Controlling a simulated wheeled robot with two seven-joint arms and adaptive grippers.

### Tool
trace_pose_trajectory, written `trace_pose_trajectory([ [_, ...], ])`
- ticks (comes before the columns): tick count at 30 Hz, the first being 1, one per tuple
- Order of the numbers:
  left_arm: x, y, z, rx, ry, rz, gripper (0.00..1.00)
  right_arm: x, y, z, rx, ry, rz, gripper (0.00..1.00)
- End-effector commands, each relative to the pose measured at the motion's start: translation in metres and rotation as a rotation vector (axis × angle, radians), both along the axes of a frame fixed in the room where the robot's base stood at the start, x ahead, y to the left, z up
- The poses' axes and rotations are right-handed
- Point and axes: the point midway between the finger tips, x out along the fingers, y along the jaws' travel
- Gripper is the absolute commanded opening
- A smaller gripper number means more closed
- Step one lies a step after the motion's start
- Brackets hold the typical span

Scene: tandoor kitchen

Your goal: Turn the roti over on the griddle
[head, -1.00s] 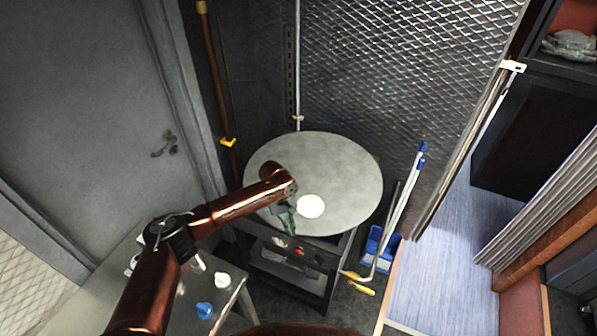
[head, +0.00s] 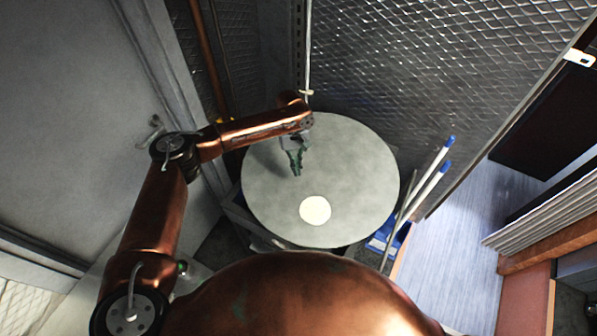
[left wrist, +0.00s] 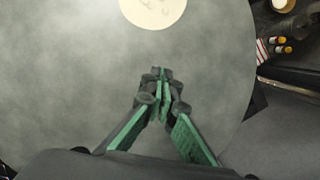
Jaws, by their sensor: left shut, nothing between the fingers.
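The roti (head: 315,210) is a small pale disc lying flat on the front part of the round grey griddle (head: 350,160). In the left wrist view the roti (left wrist: 153,8) is at the top edge, partly cut off, with a few faint marks on its surface. My left gripper (head: 296,172) is over the griddle, behind and a little left of the roti in the head view. Its green fingers (left wrist: 160,78) are shut and empty, apart from the roti. My right gripper is not in view.
A wire mesh wall (head: 420,60) stands behind the griddle. Long poles with blue ends (head: 436,165) lean at its right. A grey door (head: 70,110) is at left. Dark items with yellow and white parts (left wrist: 280,43) show beyond the griddle's edge.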

Motion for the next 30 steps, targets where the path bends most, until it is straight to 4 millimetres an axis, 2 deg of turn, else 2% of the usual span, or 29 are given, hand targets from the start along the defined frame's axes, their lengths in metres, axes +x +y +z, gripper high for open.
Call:
trace_pose_trajectory([
  [5, -0.006, -0.003, -0.035, 0.001, 0.005, -0.002, 0.0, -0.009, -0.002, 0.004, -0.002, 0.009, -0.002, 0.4],
  [12, -0.017, -0.007, -0.082, 0.002, 0.003, 0.001, 0.0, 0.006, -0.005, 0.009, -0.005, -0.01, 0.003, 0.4],
  [21, -0.05, -0.018, -0.081, 0.0, 0.001, 0.001, 0.0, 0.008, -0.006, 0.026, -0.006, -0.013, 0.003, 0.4],
  [30, -0.054, -0.02, -0.083, -0.001, 0.001, 0.002, 0.0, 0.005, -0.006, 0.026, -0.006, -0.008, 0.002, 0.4],
])
